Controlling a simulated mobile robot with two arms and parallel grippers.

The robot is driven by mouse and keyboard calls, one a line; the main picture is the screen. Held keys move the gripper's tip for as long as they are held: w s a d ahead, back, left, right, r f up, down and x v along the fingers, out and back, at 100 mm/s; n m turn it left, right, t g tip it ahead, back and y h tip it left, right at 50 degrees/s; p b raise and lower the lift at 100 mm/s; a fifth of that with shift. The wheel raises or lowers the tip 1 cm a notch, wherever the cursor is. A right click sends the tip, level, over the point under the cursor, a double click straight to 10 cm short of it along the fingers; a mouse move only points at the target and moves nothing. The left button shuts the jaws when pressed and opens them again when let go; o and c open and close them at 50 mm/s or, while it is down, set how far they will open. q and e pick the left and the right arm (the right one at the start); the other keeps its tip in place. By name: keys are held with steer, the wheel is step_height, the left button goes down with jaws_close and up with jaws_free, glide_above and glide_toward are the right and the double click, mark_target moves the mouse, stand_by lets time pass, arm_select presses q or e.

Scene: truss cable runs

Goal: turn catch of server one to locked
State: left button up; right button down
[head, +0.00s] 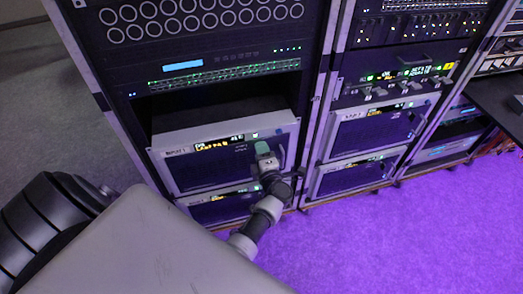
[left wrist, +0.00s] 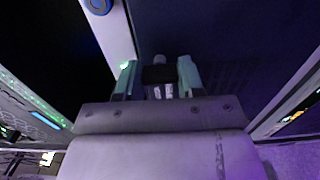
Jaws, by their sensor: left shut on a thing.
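Server one (head: 215,172) is the box with a lit display strip in the left rack. Its grey top shows, so it stands out from the rack. My left gripper (head: 263,150) is at the right part of its front, beside the display. In the left wrist view, the pale green fingers (left wrist: 158,74) are closed on a small dark part, which seems to be the catch (left wrist: 158,76). The catch is mostly hidden by the gripper in the head view, and I cannot tell its position. My right gripper is not in view.
Another server (head: 222,210) sits just below. A second rack to the right holds a unit with several levers (head: 400,88) and more servers (head: 370,133). A dark table (head: 500,105) is at the far right. The purple-lit floor (head: 370,235) in front is clear.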

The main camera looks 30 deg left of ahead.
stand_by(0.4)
arm_select(q)
steer(key=o, duration=0.9)
